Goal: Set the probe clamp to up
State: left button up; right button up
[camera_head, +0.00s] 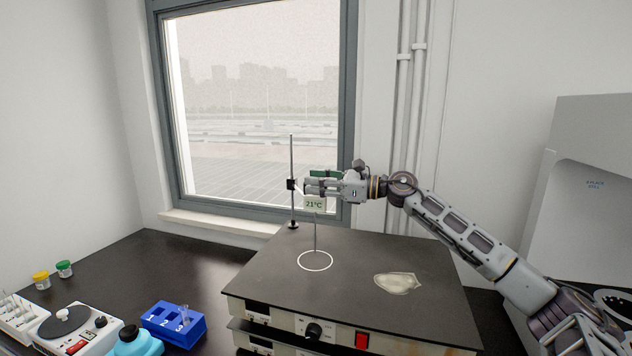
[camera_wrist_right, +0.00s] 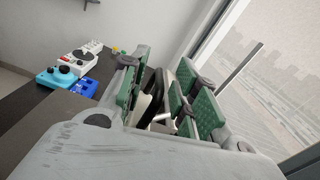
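The probe clamp (camera_head: 291,184) is a small black block partway up a thin vertical stand rod (camera_head: 291,155) behind the hot plate. A probe with a pale display reading 21°C (camera_head: 314,203) hangs beside it, its thin stem reaching down toward a white ring on the plate. My right gripper (camera_head: 316,181) is at clamp height, just right of the rod, its fingers pointing left. In the right wrist view its green-padded fingers (camera_wrist_right: 158,95) stand apart, with a black and white part between them. Whether they touch it is unclear. My left gripper is not in view.
The hot plate (camera_head: 350,255) has a dark flat top with a pale patch (camera_head: 398,283). A window is behind the rod. A tall grey appliance (camera_head: 585,180) stands right.

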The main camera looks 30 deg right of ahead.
jog(key=shift+w+a, duration=0.1)
dwell(0.3)
jog(key=shift+c, duration=0.5)
grip_shut()
